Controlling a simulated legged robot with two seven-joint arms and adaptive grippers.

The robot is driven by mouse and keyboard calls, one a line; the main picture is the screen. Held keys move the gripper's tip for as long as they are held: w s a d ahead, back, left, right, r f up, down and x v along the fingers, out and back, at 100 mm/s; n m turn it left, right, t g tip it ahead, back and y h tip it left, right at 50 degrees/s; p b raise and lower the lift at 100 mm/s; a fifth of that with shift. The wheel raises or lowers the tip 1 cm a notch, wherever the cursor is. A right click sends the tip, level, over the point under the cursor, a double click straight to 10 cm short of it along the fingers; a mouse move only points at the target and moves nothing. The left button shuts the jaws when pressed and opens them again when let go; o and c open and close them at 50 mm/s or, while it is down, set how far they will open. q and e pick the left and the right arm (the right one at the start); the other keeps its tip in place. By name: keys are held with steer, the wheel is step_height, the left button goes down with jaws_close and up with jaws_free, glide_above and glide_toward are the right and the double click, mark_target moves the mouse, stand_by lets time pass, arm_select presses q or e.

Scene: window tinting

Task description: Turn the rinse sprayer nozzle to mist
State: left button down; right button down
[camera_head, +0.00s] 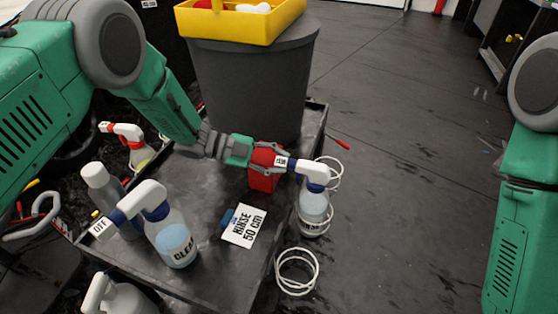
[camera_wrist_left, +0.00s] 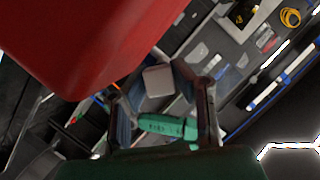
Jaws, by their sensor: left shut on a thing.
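The rinse sprayer (camera_head: 313,205) is a clear bottle with pale blue liquid and a white trigger head (camera_head: 312,171). It stands in a white wire ring at the cart's right edge. Its blue nozzle with a white labelled tip (camera_head: 281,161) points left; the label is too small to read. My left gripper (camera_head: 279,157) is shut on the nozzle tip. In the left wrist view the two fingers (camera_wrist_left: 163,112) flank a pale block (camera_wrist_left: 158,80). My right gripper is out of view; only part of that arm shows at the right.
A card reading RINSE 50 CM (camera_head: 244,226) lies on the dark cart (camera_head: 210,255). A CLEAR spray bottle (camera_head: 172,240) with an OFF nozzle stands at left. An empty wire ring (camera_head: 297,271) is at the cart's right side.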

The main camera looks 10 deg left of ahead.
arm_select(q)
steer(key=shift+d+n, duration=0.3)
steer(key=shift+d, duration=0.1)
steer(key=shift+d+n+g+y, duration=0.2)
steer(key=shift+n+g+y, duration=0.1)
steer(key=shift+n+g, duration=0.2)
steer(key=shift+w+a+n+g, duration=0.1)
steer(key=shift+a+n+g, duration=0.25)
steer(key=shift+n+g, duration=0.65)
steer(key=shift+d+n+y, duration=0.15)
steer(key=shift+n+y, duration=0.15)
steer(key=shift+n, duration=0.4)
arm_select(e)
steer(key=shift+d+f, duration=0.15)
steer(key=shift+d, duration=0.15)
arm_select(q)
steer(key=shift+r, duration=0.1)
steer(key=c, duration=1.4)
jaws_free()
steer(key=shift+o, duration=0.2)
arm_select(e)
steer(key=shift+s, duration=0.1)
